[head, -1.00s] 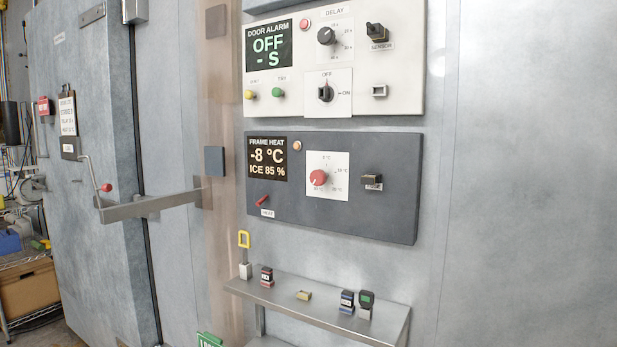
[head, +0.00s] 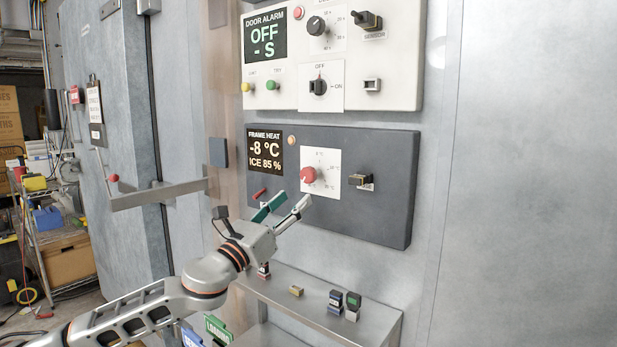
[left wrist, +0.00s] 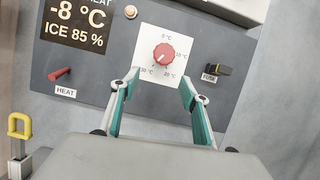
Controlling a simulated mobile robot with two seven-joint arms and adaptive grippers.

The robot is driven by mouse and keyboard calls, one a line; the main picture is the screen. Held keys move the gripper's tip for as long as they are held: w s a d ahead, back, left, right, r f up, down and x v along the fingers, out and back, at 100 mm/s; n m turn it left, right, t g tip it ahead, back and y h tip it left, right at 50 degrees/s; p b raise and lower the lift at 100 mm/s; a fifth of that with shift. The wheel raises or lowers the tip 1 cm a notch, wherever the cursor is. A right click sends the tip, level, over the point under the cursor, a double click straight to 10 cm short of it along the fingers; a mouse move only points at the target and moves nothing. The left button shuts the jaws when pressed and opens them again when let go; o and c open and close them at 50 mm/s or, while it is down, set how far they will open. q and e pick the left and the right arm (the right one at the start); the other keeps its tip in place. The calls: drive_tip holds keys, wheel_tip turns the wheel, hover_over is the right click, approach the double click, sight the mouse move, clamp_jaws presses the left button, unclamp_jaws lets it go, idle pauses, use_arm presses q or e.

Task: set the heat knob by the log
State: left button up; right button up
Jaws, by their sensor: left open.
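The red heat knob (head: 308,175) sits on a white dial plate on the dark frame heat panel (head: 375,215). It also shows in the left wrist view (left wrist: 164,53), its pale mark toward the lower left of the scale. The display (head: 265,153) reads -8 °C and ICE 85 %. A clipboard sheet (head: 94,103), perhaps the log, hangs on the door at left; its writing is too small to read. My left gripper (head: 290,202) is open and empty, just below the knob. In the left wrist view its fingers (left wrist: 159,77) are spread below the knob, apart from it.
The red HEAT switch (left wrist: 60,75) is left of the dial and the FUSE holder (left wrist: 216,71) right of it. The white door alarm panel (head: 395,90) is above. A shelf (head: 370,325) with small items is below. A metal door bar (head: 160,194) extends at left.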

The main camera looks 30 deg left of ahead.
sight(305, 176)
use_arm(q)
drive_tip(key=r+m, duration=0.1)
drive_tip(key=r, duration=0.2)
drive_tip(key=shift+w+a+m+h, duration=0.1)
drive_tip(key=shift+w+m+h, duration=0.25)
drive_tip(key=shift+m+h, duration=0.05)
drive_tip(key=shift+w+r+p, duration=0.2)
drive_tip(key=shift+w+p, duration=0.1)
drive_tip(key=shift+p, duration=0.1)
drive_tip(key=p+x, duration=0.2)
drive_tip(key=x, duration=0.3)
drive_tip(key=shift+w, duration=0.1)
drive_tip(key=shift+w+r, duration=0.15)
drive_tip(key=shift+w, duration=0.45)
use_arm(e)
drive_tip(key=shift+s+d+f+h, duration=0.1)
drive_tip(key=shift+s+d+h, duration=0.2)
drive_tip(key=shift+d, duration=0.35)
drive_tip(key=shift+s+d+h, duration=0.1)
drive_tip(key=shift+s+d, duration=0.25)
drive_tip(key=shift+d, duration=0.25)
drive_tip(key=shift+a, duration=0.1)
use_arm(q)
drive_tip(key=c, duration=1.1)
use_arm(e)
drive_tip(key=shift+a, duration=0.1)
